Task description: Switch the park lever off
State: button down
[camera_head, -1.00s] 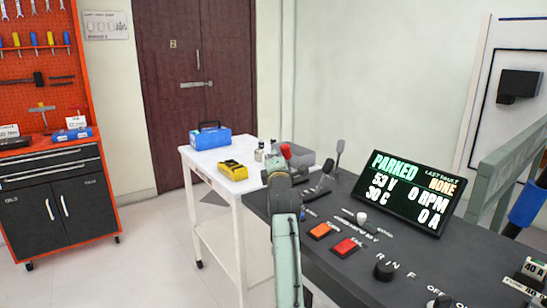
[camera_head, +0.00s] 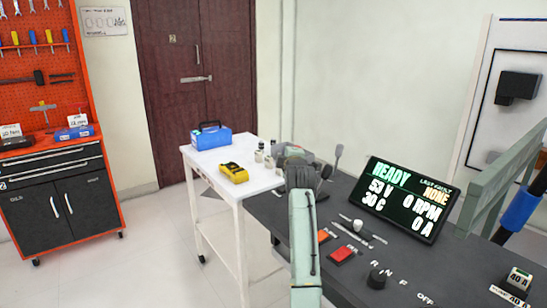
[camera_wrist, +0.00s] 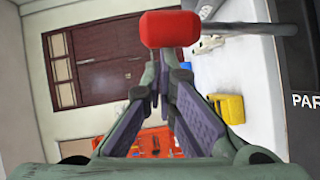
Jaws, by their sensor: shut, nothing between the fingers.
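The park lever shows in the wrist view as a red knob (camera_wrist: 168,29) on a grey shaft that runs right to the dark console panel, by lettering that begins "PAR". My gripper (camera_wrist: 155,82) is shut and empty, its fingertips just below the knob in that picture; I cannot tell if they touch it. In the head view my arm reaches over the console's left end, and my gripper and wrist hide the red knob. The display (camera_head: 407,200) on the console (camera_head: 330,275) reads READY, 53 V, 30 C, 0 RPM, 0 A.
Another grey lever (camera_head: 337,158) stands just right of my gripper. Orange and red buttons (camera_head: 342,255), a white-knobbed slider (camera_head: 357,226) and a black rotary knob (camera_head: 377,279) lie nearer. A white table (camera_head: 200,172) with a blue toolbox (camera_head: 211,137) and yellow meter (camera_head: 234,173) adjoins at left.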

jog(key=shift+w+d+r+m+g+p, duration=0.15)
jog(key=shift+w+d+m+g+p, duration=0.45)
jog(key=shift+d, duration=0.25)
jog(key=s+a+r+b, duration=0.1)
jog(key=s, duration=0.4)
jog(key=s+a+r+b, duration=0.1)
jog(key=s+a, duration=0.1)
jog(key=s, duration=0.4)
jog(key=shift+r, duration=0.25)
